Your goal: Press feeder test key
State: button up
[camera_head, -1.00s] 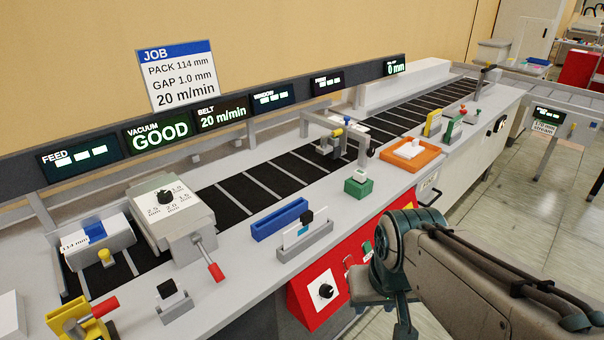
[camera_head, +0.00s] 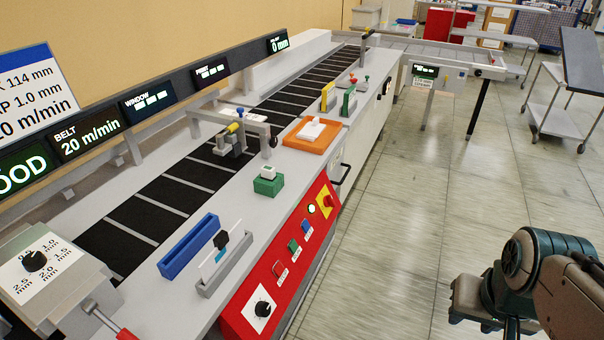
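No key labelled as the feeder test key can be read in this view. The red control panel (camera_head: 262,283) on the machine's front carries a red button (camera_head: 278,267), a green button (camera_head: 293,245), a blue button (camera_head: 306,226) and a black knob (camera_head: 263,309). The labels below the buttons are too small to read. My gripper (camera_head: 478,305) is at the lower right, over the floor and well apart from the panel. Its fingers are not clear, so open or shut cannot be told.
The conveyor belt (camera_head: 146,217) runs along the machine. A blue holder (camera_head: 188,246), a green block (camera_head: 268,186) and an orange tray (camera_head: 296,142) stand on its front ledge. The tiled floor (camera_head: 390,240) between panel and arm is clear. A trolley (camera_head: 563,119) stands farther right.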

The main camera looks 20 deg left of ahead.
aim_at(306, 225)
jog(key=z, duration=0.4)
jog(key=k, duration=0.65)
jog(key=u, duration=1.15)
